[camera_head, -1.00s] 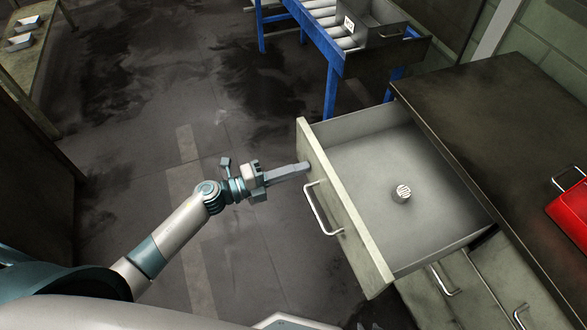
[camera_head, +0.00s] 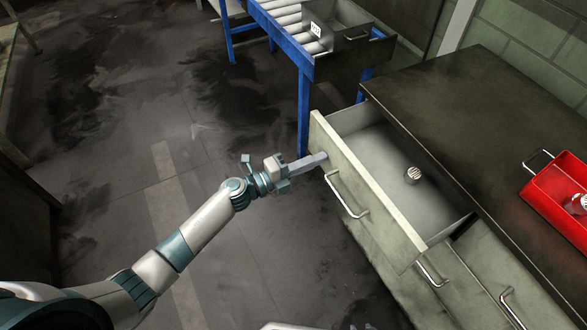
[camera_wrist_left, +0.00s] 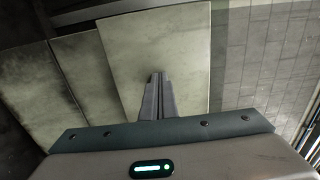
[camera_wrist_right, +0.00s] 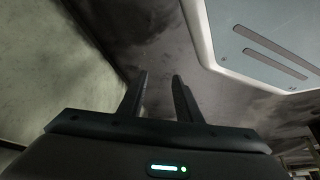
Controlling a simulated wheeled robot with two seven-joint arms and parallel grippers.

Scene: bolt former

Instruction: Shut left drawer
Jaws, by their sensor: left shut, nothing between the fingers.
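The left drawer (camera_head: 362,190) is partly open, sticking out from under the dark worktop, with a small striped round object (camera_head: 412,175) lying inside. Its bar handle (camera_head: 346,196) is on the pale front panel. My left gripper (camera_head: 322,157) is shut and empty, its fingertips at the upper far part of the front panel, left of the handle. In the left wrist view the closed fingers (camera_wrist_left: 157,78) point at the panel (camera_wrist_left: 155,50) and seem to touch it. My right gripper (camera_wrist_right: 160,78) is open and empty in the right wrist view, beside a pale surface.
The dark worktop (camera_head: 470,110) carries a red tray (camera_head: 560,200) at the right. More drawers with handles (camera_head: 432,275) are shut, right of the open one. A blue-framed roller conveyor (camera_head: 304,100) with a grey bin (camera_head: 345,30) stands behind. The floor at left is clear.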

